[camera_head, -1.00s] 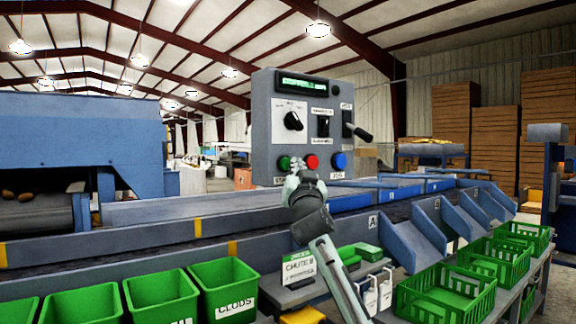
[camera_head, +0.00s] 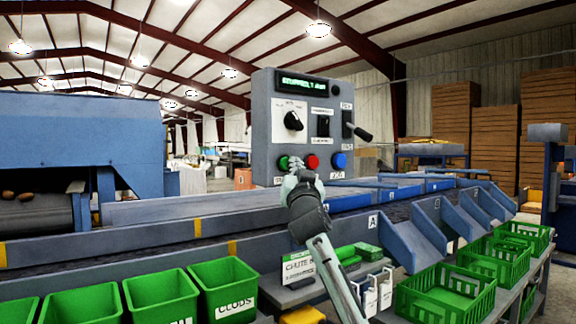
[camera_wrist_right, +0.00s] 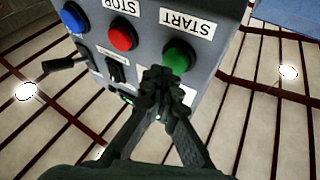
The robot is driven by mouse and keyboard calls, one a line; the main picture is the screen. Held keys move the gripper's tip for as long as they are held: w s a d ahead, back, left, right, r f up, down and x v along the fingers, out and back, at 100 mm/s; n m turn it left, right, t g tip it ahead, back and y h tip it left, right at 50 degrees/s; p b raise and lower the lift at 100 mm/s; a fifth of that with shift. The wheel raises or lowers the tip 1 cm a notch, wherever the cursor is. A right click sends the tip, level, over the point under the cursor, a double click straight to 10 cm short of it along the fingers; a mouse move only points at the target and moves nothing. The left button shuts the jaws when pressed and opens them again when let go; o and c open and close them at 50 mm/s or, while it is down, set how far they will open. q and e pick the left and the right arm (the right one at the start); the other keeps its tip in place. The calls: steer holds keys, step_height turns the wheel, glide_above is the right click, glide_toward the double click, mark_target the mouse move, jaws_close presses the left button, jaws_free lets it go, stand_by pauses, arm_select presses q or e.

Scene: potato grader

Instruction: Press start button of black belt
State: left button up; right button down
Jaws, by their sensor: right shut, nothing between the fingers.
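The grey control panel (camera_head: 262,130) stands behind the belt in the head view. Its green start button (camera_head: 283,162) sits at the lower left, with the red stop button (camera_head: 312,161) and a blue button (camera_head: 339,160) to its right. In the wrist view the green button (camera_wrist_right: 178,57) lies under a START label (camera_wrist_right: 187,22), shown upside down. My right gripper (camera_head: 296,166) is shut and empty. In the wrist view its fingertips (camera_wrist_right: 163,76) are just beside the green button's lower left edge; I cannot tell whether they touch it. My left gripper is out of view.
The dark belt (camera_head: 130,258) runs below the panel. Green bins (camera_head: 160,294) and crates (camera_head: 447,297) stand along the front. A black lever (camera_head: 360,131) sticks out at the panel's right. A CHUTE sign (camera_head: 298,267) stands below my right arm.

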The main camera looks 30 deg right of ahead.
steer(key=shift+w, duration=0.6)
stand_by(0.7)
stand_by(0.4)
steer(key=shift+s, duration=0.95)
